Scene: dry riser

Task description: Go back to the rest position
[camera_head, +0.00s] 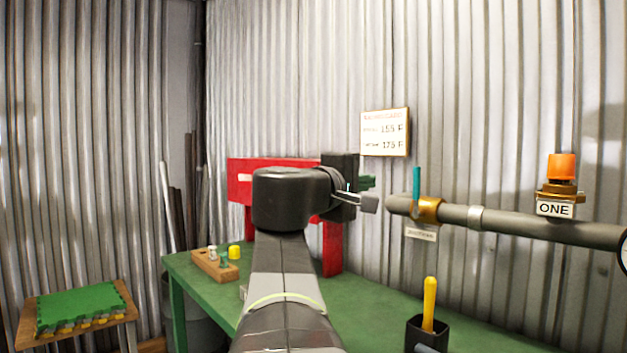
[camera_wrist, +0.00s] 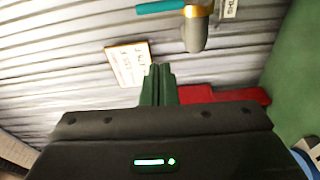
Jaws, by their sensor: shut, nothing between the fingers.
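My gripper (camera_head: 370,183) is raised above the green bench, in front of the corrugated wall. Its green fingers are shut together with nothing between them. They also show in the wrist view (camera_wrist: 157,70), pointing up the picture. In the head view the fingers are left of the open pipe end and clear of it in the picture. My dark arm hides part of the bench and of the red structure behind it.
A pipe (camera_head: 550,228) with a teal lever (camera_head: 416,184) and an orange-capped fitting (camera_head: 561,168) runs at right. The red structure (camera_head: 331,250) stands on the bench (camera_head: 185,272). A wooden block (camera_head: 207,264) and black holder (camera_head: 414,333) sit there too. A green-topped stool (camera_head: 80,303) is at left.

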